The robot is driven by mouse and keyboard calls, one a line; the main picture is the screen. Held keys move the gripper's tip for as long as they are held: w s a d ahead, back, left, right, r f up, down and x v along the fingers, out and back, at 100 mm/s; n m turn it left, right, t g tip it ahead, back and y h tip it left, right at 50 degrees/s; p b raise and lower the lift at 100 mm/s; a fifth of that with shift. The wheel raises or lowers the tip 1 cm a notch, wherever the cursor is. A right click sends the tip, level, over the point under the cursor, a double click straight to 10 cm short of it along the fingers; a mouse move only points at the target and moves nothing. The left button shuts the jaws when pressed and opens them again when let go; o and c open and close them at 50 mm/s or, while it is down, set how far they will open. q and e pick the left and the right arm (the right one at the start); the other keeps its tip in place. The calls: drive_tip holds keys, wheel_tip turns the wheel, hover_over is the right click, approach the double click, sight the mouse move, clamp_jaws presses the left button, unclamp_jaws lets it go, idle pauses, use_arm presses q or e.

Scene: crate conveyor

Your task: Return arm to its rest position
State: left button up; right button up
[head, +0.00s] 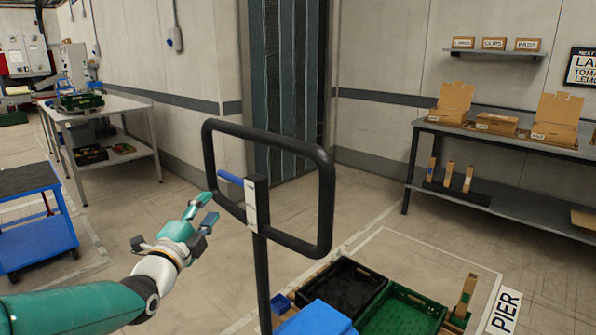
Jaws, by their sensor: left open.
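My left arm (85,305), teal with a white wrist, comes in from the lower left and reaches toward the middle of the view. My left gripper (208,209) is at its end, open, with nothing between its fingers. It shows just left of a black looped handle frame (327,200) on a black post. A short blue bar (231,178) sticks out to the left from that post, above and right of my fingertips. I cannot tell whether a finger touches the frame. My right arm and gripper are not in view.
Below the frame are a black crate (345,290), a green crate (408,312) and a blue box (318,318). A blue cart (38,240) stands at the left. A table (112,105) is behind it, and a shelf bench (500,140) with cardboard boxes stands at the right.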

use_arm(q)
drive_tip(key=d+f+n+g+p, duration=0.1)
drive_tip(key=d+f+g+p, duration=0.25)
drive_tip(key=f, duration=1.05)
drive_tip(key=s+d+f+n+g+p, duration=0.25)
drive_tip(key=s+f, duration=0.25)
drive_tip(key=f, duration=0.3)
drive_tip(key=s+d+f+n+g+p, duration=0.15)
drive_tip(key=s+f+g, duration=0.25)
drive_tip(key=f, duration=0.5)
drive_tip(key=s+d+f+n+g, duration=0.1)
drive_tip(key=s+f+n+g, duration=0.2)
drive_tip(key=s+n, duration=0.2)
drive_tip(key=s+d+f+n+g+p, duration=0.1)
drive_tip(key=s+d+f+n+g, duration=0.1)
drive_tip(key=s, duration=1)
drive_tip(key=s+d+f+n+g+h, duration=0.1)
drive_tip(key=s+f+n+g, duration=0.2)
drive_tip(key=s+f+n, duration=0.3)
drive_tip(key=shift+s+d+n+g+p, duration=0.3)
drive_tip(key=shift+s+n+g+p, duration=0.1)
drive_tip(key=shift+s+n, duration=1)
drive_tip(key=shift+w, duration=0.1)
